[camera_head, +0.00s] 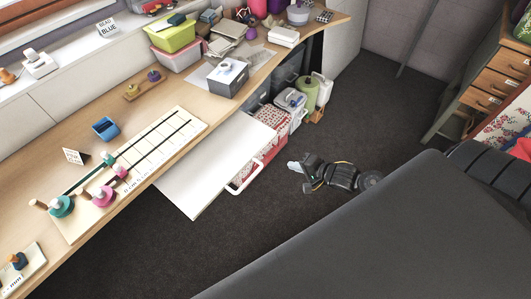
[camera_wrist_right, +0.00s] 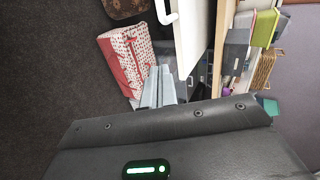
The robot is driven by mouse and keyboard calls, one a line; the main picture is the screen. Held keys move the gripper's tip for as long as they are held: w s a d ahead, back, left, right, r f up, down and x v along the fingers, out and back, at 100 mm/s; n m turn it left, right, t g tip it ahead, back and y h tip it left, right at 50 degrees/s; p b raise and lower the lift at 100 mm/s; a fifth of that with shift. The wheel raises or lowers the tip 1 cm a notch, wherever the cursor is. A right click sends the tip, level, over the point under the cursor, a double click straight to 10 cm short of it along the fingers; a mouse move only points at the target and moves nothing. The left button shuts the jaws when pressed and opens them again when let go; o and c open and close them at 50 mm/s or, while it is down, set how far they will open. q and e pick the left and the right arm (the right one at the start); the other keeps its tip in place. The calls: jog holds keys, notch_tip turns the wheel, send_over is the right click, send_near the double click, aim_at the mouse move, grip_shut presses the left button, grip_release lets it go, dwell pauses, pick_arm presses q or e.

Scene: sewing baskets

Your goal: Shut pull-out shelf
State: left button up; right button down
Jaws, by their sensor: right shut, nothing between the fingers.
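The pull-out shelf (camera_head: 208,174) is a flat white board that sticks out from under the wooden desk, over the floor. A white bar handle (camera_head: 258,174) stands off its front edge. In the right wrist view the shelf (camera_wrist_right: 194,35) shows edge-on at the top, with part of the handle (camera_wrist_right: 167,14). My right gripper (camera_head: 292,166) is shut and empty, out in front of the shelf, to the right of the handle and apart from it. Its closed fingers also show in the right wrist view (camera_wrist_right: 158,85). My left gripper is out of view.
A red-and-white patterned basket (camera_wrist_right: 128,58) stands below the shelf. White and green containers (camera_head: 310,92) stand on the floor near the desk's far end. Sewing items and a ruled board (camera_head: 155,150) lie on the desk (camera_head: 95,120). The dark floor (camera_head: 370,110) to the right is clear.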

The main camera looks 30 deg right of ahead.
jog(key=r, duration=0.2)
jog(key=b, duration=0.1)
send_near(259, 151)
jog(key=f+x, duration=0.1)
jog(key=x, duration=0.4)
jog(key=shift+w+a+r, duration=0.15)
jog(key=shift+w+a, duration=0.05)
jog(key=shift+w, duration=0.3)
